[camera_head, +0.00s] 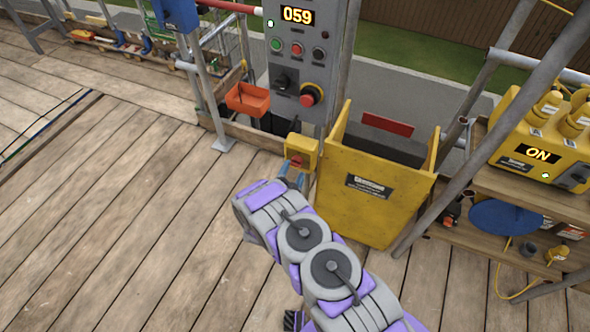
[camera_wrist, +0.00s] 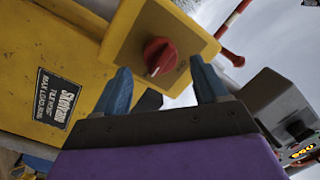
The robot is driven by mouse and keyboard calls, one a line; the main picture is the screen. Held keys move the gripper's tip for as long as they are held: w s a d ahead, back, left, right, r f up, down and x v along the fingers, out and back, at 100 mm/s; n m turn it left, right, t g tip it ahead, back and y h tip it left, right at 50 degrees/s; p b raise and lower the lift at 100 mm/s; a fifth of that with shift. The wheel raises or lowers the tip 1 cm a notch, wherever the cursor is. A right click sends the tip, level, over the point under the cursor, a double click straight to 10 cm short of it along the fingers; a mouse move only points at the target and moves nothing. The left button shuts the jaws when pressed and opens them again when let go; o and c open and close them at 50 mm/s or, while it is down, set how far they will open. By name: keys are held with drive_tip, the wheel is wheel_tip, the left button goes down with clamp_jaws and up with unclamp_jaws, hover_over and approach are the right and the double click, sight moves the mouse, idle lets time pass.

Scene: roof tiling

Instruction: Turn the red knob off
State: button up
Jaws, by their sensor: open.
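The red knob (camera_wrist: 160,56) sits on the face of a small yellow box (camera_wrist: 190,38) in the wrist view. In the head view the yellow box (camera_head: 301,152) stands at the left edge of the large yellow bin, with the red knob (camera_head: 297,161) just showing on it. My gripper (camera_wrist: 160,80) is open with its two blue fingers pointing at the box, one on each side of the knob in the picture. The knob appears between or just beyond the fingertips; contact cannot be told. In the head view my gripper (camera_head: 290,175) is small and just below the box.
A grey control panel (camera_head: 297,60) with buttons, a red round knob (camera_head: 311,95) and a display reading 059 stands behind. The yellow bin (camera_head: 370,200) is close on the right. An orange tray (camera_head: 247,99) is at left. A yellow unit (camera_head: 540,145) shows ON.

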sight(295, 166)
drive_tip(key=shift+b+x, duration=0.3)
drive_tip(key=shift+x, duration=1.2)
drive_tip(key=shift+a, duration=0.1)
drive_tip(key=shift+f, duration=0.1)
drive_tip(key=c, duration=1)
drive_tip(key=shift+c, duration=0.2)
